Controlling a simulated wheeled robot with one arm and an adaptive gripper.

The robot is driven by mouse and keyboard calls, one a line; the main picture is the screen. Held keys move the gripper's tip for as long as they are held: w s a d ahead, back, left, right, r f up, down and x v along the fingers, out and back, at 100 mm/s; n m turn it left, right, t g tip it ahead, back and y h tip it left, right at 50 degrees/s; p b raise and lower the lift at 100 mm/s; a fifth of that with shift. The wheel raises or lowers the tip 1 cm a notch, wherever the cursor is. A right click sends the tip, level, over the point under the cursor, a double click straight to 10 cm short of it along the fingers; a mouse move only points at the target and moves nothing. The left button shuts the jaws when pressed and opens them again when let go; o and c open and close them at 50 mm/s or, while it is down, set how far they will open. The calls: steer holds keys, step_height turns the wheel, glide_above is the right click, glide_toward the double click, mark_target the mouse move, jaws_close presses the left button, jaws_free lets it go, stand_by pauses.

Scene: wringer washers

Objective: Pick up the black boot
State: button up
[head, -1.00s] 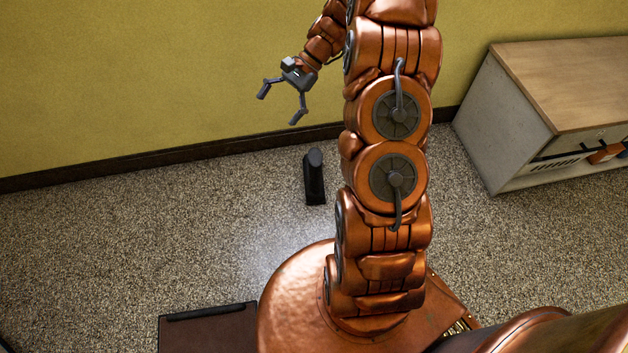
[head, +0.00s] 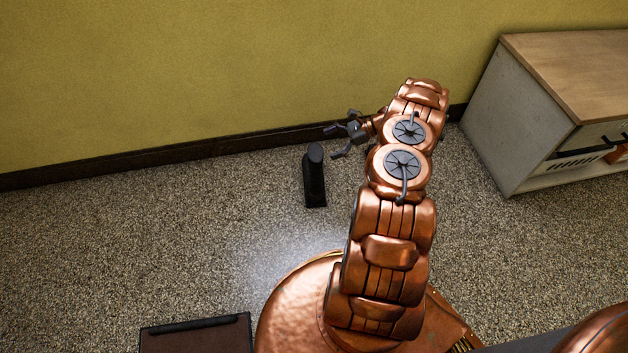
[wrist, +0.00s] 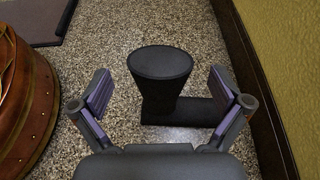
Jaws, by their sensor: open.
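The black boot (head: 314,178) stands upright on the speckled floor, near the wall, to the left of my arm in the head view. In the wrist view the boot (wrist: 160,80) is straight ahead, its round top towards the camera and its foot reaching right behind the right finger. My gripper (head: 332,142) is open and empty, just to the upper right of the boot's top in the head view. In the wrist view the two fingers of my gripper (wrist: 160,88) are spread on either side of the boot's top, with a gap on both sides.
A yellow wall (head: 200,70) with a dark baseboard (head: 150,158) runs behind the boot. A cabinet with a wooden top (head: 580,75) stands at the right. A dark brown flat-topped item (head: 195,338) is at the lower left. The floor left of the boot is clear.

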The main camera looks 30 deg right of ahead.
mark_target(315, 158)
step_height(315, 158, down, 4)
steer(key=s+d+m, duration=0.1)
steer(key=d, duration=0.1)
steer(key=shift+t, duration=0.5)
steer(key=shift+s+b+x, duration=0.1)
steer(key=shift+b+x, duration=0.8)
steer(key=shift+x, duration=1.1)
steer(key=shift+s+b+x, duration=0.15)
steer(key=shift+b+x, duration=0.75)
steer(key=shift+x, duration=1.1)
steer(key=shift+a+f, duration=0.1)
steer(key=shift+c, duration=0.4)
steer(key=c, duration=1.5)
steer(key=shift+o, duration=0.2)
